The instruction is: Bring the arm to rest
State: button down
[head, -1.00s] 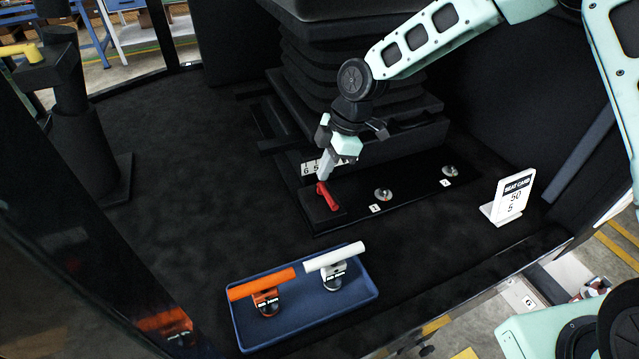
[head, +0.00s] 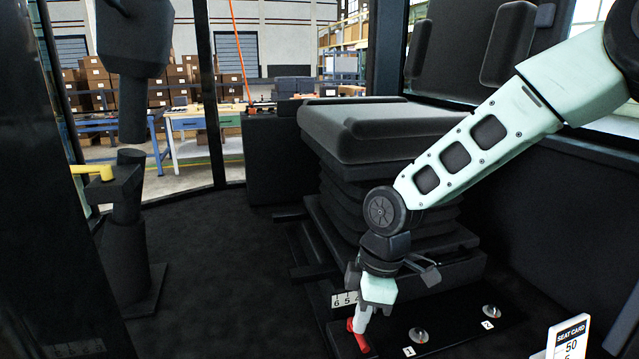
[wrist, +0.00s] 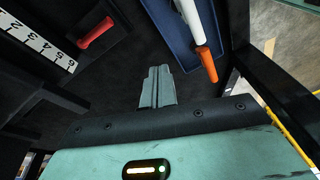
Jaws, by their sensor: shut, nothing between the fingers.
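My gripper (head: 361,318) is shut and empty, pointing down beside the black seat base in the head view. Its closed fingers (wrist: 157,78) show in the middle of the wrist view. The red lever (head: 358,338) appears just below the fingertips in the head view. In the wrist view the red lever (wrist: 97,32) lies up and left of the fingers, with a clear gap in the picture. My arm reaches in from the upper right, bent low in front of the seat (head: 385,130).
A numbered scale (wrist: 38,40) is left of the lever. Knobs (head: 418,335) marked 1 and 2 sit on the plate. A seat card (head: 570,340) stands at right. The blue tray (wrist: 173,28) holds white and orange handles. Dark cab posts stand left; open floor lies between.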

jog(key=s+d+r+m, duration=0.2)
jog(key=s+r+m, duration=0.1)
jog(key=s, duration=0.4)
jog(key=s+d+r+m+h, duration=0.1)
jog(key=s+d+r+m, duration=0.1)
jog(key=s, duration=0.5)
jog(key=s+d+r+m+p, duration=0.1)
jog(key=s+d+r+m, duration=0.1)
jog(key=s+r+m, duration=0.2)
jog(key=s, duration=0.3)
jog(key=shift+s+d+r+m+t+h, duration=0.25)
jog(key=shift+m+t+h, duration=0.05)
jog(key=shift+m+t, duration=0.1)
